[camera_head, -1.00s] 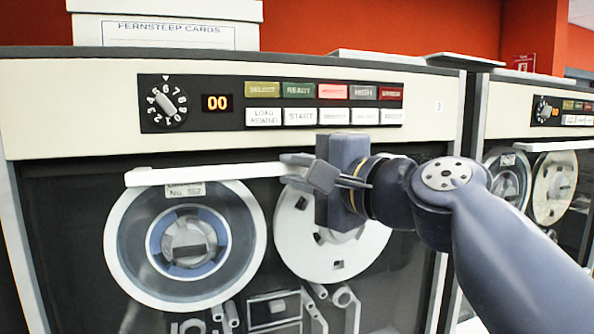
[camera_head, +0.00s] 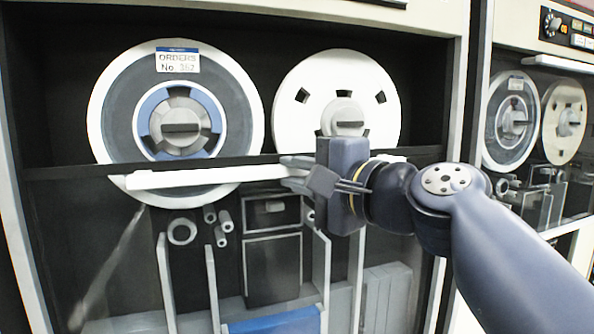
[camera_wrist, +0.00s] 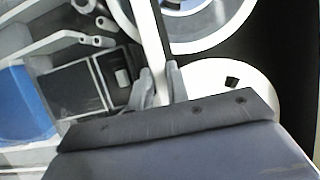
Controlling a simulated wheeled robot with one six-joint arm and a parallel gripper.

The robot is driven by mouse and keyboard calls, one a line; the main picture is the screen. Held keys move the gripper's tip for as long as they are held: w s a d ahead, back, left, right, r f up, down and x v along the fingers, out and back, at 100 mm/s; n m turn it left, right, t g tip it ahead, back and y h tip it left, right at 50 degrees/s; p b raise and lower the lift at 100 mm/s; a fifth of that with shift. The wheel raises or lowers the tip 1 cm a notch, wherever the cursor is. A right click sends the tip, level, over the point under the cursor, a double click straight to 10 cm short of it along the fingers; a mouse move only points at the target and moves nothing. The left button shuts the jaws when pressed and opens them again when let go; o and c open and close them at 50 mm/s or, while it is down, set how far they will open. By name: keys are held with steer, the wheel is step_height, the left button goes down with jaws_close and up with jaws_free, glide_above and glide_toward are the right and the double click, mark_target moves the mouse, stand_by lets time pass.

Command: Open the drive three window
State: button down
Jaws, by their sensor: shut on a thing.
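My gripper (camera_head: 298,174) is shut on the white handle bar (camera_head: 205,176) of the drive three window (camera_head: 110,265). The bar runs level along the window's top edge, which now lies across the lower part of the tape reels. Above that edge the drive's dark recess is open. The left reel (camera_head: 112,120), labelled ORDERS, and the white right reel (camera_head: 295,120) show uncovered in their upper parts. In the wrist view the two fingertips (camera_wrist: 158,85) close on the white bar (camera_wrist: 148,40). My wrist hides part of the right reel and the bar's right end.
A second tape drive with its own reels (camera_head: 512,120) and white bar (camera_head: 555,63) stands to the right. Vacuum columns and small rollers (camera_head: 182,231) sit behind the glass below the reels. My arm crosses the lower right.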

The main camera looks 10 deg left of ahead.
steer(key=b, duration=2)
glide_toward(284, 297)
steer(key=a, duration=0.4)
steer(key=shift+w+a+r, duration=0.3)
steer(key=shift+r, duration=0.1)
steer(key=c, duration=1.4)
jaws_free()
steer(key=shift+o, duration=0.2)
